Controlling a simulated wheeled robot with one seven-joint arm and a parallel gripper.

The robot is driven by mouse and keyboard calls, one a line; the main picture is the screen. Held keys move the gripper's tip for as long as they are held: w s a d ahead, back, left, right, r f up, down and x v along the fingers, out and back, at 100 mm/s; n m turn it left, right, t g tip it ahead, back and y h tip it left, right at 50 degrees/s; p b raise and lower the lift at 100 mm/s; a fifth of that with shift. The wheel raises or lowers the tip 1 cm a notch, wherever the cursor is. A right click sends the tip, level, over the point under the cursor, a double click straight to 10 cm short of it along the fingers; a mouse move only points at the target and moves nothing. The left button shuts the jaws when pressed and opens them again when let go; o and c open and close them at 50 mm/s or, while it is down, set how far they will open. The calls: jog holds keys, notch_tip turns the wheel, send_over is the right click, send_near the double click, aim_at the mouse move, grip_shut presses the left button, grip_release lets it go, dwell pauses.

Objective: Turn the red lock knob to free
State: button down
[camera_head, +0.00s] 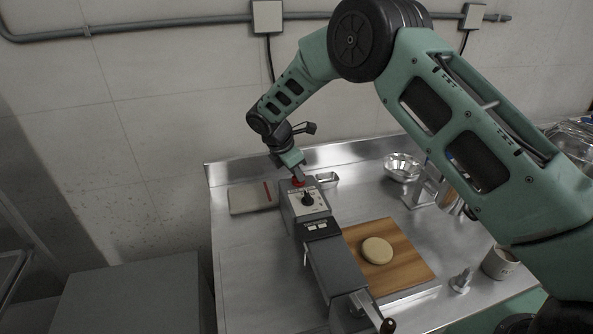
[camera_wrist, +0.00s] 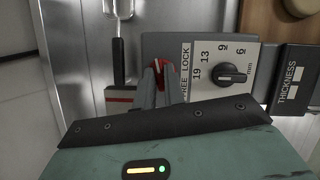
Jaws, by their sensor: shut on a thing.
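The red lock knob (camera_head: 297,183) sits at the far end of the grey machine (camera_head: 335,268) on the steel counter. My gripper (camera_head: 298,175) comes down on it from above. In the wrist view, the fingers of my gripper (camera_wrist: 160,72) are shut around the red lock knob (camera_wrist: 157,66), and only slivers of red show between them. The knob's pointing direction is mostly hidden by the fingers.
A black thickness dial (camera_head: 308,199) with numbers sits close beside the knob; it also shows in the wrist view (camera_wrist: 229,75). A wooden board (camera_head: 408,270) with a pale dough disc (camera_head: 377,250) lies right of the machine. A metal bowl (camera_head: 402,167) stands behind.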

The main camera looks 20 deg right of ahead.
jog(key=n+t, duration=0.1)
jog(key=n, duration=0.2)
jog(key=shift+s+r+n+y+p, duration=0.1)
jog(key=shift+n+y+p, duration=0.2)
jog(key=shift+n+p, duration=0.1)
jog(key=n+t+y+p, duration=0.1)
jog(key=n, duration=0.2)
jog(key=shift+s+d, duration=0.1)
jog(key=shift+d, duration=0.05)
jog(key=n+t+y+p, duration=0.1)
jog(key=n+p, duration=0.1)
jog(key=n, duration=0.3)
jog(key=shift+d+n+y+p, duration=0.1)
jog(key=shift+n+y+p, duration=0.3)
jog(key=shift+n+p, duration=0.2)
jog(key=shift+t, duration=0.3)
jog(key=c, duration=1.5)
grip_release()
